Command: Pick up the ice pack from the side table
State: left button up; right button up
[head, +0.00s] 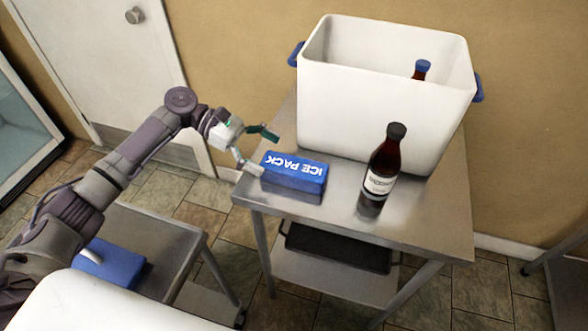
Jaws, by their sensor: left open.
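A blue ice pack (293,181) with white lettering lies flat on the steel side table (430,222), near its left front edge. My left gripper (262,152) is open beside the ice pack's left end. One finger reaches over toward the back of the pack, and the other is low at its left end. I cannot tell whether a finger touches it. My right gripper is not in view.
A large white bucket (370,115) with blue handles stands behind the pack, with a blue-capped bottle (421,70) inside. A dark bottle (383,165) stands upright right of the pack. A black tray (338,246) sits on the lower shelf. Another blue block (112,262) lies lower left.

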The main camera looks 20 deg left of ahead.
aim_at(289, 164)
pick_arm(q)
jog(key=x, duration=0.3)
jog(key=p+x, duration=0.1)
jog(key=shift+s+d+r, duration=0.2)
jog(key=shift+d, duration=0.3)
jog(key=shift+d+f, duration=0.2)
jog(key=shift+d, duration=0.2)
jog(key=c, duration=1.6)
